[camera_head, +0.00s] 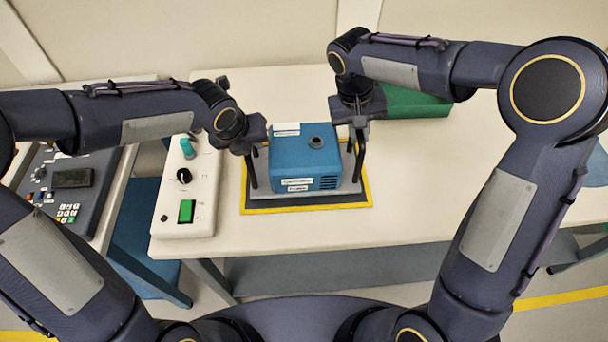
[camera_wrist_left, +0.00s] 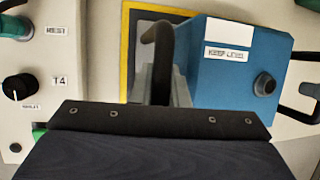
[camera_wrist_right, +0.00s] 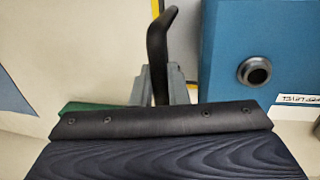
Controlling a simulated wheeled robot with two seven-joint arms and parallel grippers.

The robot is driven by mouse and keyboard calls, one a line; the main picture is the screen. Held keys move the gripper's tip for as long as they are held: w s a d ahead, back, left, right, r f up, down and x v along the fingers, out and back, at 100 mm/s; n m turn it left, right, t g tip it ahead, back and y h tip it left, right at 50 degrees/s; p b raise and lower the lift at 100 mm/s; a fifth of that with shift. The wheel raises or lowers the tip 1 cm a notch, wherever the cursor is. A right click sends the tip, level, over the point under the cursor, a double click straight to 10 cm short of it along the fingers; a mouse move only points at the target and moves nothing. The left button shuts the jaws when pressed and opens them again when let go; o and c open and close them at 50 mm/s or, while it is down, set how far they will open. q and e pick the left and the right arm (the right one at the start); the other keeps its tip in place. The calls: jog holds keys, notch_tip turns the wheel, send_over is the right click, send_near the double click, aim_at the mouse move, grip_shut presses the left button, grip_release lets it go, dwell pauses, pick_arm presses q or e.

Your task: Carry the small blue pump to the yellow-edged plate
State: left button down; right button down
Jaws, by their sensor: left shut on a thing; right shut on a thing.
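The blue pump (camera_head: 305,160) is a box with a grey base, white labels, a dark round port on top and a black handle at each side. It looks level and lies over the yellow-edged plate (camera_head: 300,209), whose border shows around its front and sides. I cannot tell whether its base touches the plate. My left gripper (camera_head: 250,146) is shut on the left handle, which also shows in the left wrist view (camera_wrist_left: 160,60). My right gripper (camera_head: 357,122) is shut on the right handle, seen in the right wrist view (camera_wrist_right: 158,55). The plate's middle is hidden.
A white control box (camera_head: 187,210) with knobs and a green switch stands close left of the plate. A green box (camera_head: 415,104) lies behind my right gripper. A grey keypad console (camera_head: 70,180) is at the far left. The bench (camera_head: 430,190) is clear to the right.

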pick_arm(q)
jog(key=shift+f, duration=0.4)
pick_arm(e)
jog(key=shift+f, duration=0.45)
pick_arm(q)
jog(key=c, duration=1.4)
grip_release()
pick_arm(e)
jog(key=c, duration=1.4)
grip_release()
jog(key=shift+r, duration=0.1)
pick_arm(q)
jog(key=shift+r, duration=0.1)
pick_arm(e)
jog(key=shift+r, duration=0.15)
pick_arm(q)
jog(key=v, duration=1.2)
pick_arm(e)
notch_tip(320, 180, up, 12)
jog(key=a, duration=0.2)
jog(key=shift+a+f, duration=0.2)
jog(key=shift+f, duration=0.05)
pick_arm(q)
jog(key=shift+a, duration=0.1)
pick_arm(e)
jog(key=shift+s+d, duration=0.1)
